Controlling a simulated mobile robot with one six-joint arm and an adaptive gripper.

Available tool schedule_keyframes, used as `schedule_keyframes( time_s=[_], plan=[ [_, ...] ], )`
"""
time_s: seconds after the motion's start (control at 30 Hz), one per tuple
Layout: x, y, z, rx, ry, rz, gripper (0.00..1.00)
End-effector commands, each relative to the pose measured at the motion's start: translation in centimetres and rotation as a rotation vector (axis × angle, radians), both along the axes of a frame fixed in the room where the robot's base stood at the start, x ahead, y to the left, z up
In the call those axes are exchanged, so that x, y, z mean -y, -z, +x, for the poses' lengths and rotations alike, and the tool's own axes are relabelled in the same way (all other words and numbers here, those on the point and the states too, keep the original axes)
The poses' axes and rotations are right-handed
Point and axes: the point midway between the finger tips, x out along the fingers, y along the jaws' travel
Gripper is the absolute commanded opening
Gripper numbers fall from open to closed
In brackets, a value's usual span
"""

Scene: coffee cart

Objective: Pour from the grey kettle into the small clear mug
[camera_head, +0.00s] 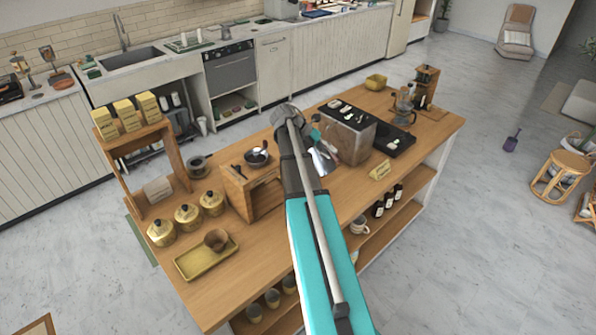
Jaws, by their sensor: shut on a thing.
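The grey kettle (323,160) shows as a shiny metal body just right of my wrist, beside the grinder-like box on the cart. My gripper (313,138) is partly hidden by my own arm and is shut on the kettle. The arm also covers part of the kettle, so its spout and exact tilt cannot be told. I cannot make out the small clear mug for certain; it may be behind the arm. A glass carafe (403,110) stands at the back right of the cart.
A box with a black top (352,142) stands close right of the kettle, by a black tray (398,143). A wooden stand (245,190), gold canisters (187,216) and a yellow tray (207,257) with a brown cup fill the left. Bare wood (345,200) lies in front.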

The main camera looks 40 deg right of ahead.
Motion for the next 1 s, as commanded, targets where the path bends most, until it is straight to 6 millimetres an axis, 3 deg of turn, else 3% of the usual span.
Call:
schedule_keyframes(
  time_s=[1.0],
  plan=[
    [0.1,1.9,-0.9,0.108,0.002,0.007,0.00]
  ],
)
